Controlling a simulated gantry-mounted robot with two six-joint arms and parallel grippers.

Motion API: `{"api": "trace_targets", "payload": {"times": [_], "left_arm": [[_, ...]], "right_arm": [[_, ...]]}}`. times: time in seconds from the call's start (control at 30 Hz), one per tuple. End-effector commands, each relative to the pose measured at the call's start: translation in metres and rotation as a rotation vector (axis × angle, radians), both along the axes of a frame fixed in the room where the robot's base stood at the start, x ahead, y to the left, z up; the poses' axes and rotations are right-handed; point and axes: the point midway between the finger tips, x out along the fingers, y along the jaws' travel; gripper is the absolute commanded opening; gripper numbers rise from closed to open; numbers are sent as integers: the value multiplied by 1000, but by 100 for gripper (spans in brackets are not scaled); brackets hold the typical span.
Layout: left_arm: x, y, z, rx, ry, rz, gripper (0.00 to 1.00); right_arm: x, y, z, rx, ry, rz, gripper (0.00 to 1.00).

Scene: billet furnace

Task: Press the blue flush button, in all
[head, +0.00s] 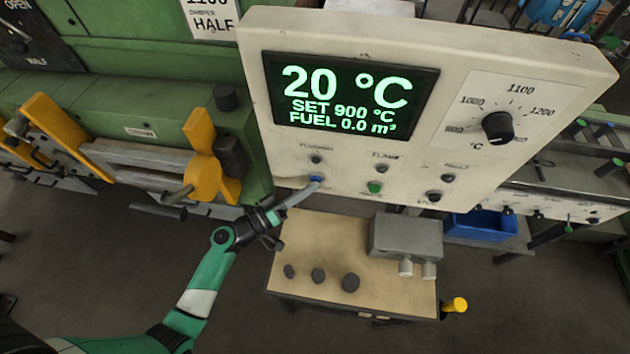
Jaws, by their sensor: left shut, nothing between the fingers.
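The blue flush button (316,179) is on the lower left of the cream control panel (440,120), under a small dark round fitting. My left gripper (312,184) is shut and empty. Its fingertips are at the blue button and overlap its lower edge in the head view. They look to be touching it, but I cannot tell how far the button is pressed in. The panel's screen (348,95) reads 20 °C, SET 900 °C, FUEL 0.0 m³. My right gripper is not in view.
A green button (375,187) and black buttons sit to the right on the panel, with a black dial (497,126) above. Below stands a tan-topped cart (325,250) with a grey box (405,238). The green furnace with yellow handles (202,165) is at left.

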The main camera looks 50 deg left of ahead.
Motion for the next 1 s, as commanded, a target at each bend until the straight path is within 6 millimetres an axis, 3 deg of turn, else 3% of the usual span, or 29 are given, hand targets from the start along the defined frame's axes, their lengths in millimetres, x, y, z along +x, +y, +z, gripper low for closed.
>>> {"api": "trace_targets", "payload": {"times": [0.77, 1.0], "left_arm": [[-14, -11, 1, 0, -1, 1, 0], [-30, -23, 0, 0, 1, 1, 0]], "right_arm": [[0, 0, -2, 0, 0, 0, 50], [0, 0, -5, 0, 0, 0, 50]]}}
